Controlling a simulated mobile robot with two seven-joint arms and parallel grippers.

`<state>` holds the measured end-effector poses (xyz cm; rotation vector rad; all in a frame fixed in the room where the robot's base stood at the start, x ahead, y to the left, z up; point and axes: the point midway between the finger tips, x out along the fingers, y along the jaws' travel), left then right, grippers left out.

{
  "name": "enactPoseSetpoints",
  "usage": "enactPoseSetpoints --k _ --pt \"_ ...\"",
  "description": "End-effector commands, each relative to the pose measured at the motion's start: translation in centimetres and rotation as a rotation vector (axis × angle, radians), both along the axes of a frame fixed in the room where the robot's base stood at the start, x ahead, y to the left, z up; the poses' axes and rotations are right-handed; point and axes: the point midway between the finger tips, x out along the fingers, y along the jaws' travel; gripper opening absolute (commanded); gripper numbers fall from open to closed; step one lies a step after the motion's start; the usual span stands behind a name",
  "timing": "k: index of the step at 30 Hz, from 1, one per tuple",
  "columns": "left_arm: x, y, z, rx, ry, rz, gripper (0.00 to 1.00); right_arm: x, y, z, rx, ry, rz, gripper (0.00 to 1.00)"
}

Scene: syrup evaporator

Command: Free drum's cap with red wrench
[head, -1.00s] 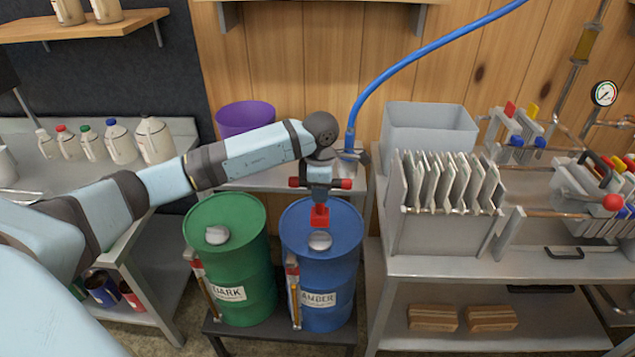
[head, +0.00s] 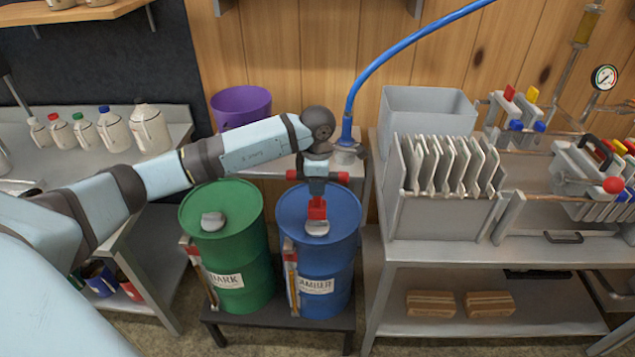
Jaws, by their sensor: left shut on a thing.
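My left gripper (head: 318,172) is above the blue drum (head: 320,258), shut on the crossbar of a T-shaped red wrench (head: 317,205). The wrench hangs upright with its red socket end down. The socket is at the pale round cap (head: 317,229) on the blue drum's lid and covers the cap's back part. I cannot tell whether the socket has fully seated. The blue drum bears a label, partly readable as AMBER. To its left stands the green drum (head: 228,250), labelled DARK, with a similar pale cap (head: 213,221). My right gripper is not in view.
A purple bucket (head: 240,106) and a blue hose (head: 400,62) are behind the drums. A steel filter press (head: 430,210) on a bench stands close on the right. Jugs (head: 152,130) line the left counter. The drums stand on a low dark stand (head: 270,326).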

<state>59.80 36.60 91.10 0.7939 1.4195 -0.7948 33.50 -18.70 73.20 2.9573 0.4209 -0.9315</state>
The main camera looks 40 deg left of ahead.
Motion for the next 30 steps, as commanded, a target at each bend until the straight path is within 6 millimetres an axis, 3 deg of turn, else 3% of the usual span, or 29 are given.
enactPoseSetpoints --k 30 --pt "0.0 0.0 -1.8 0.000 -0.001 0.001 0.00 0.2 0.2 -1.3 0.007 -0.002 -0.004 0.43"
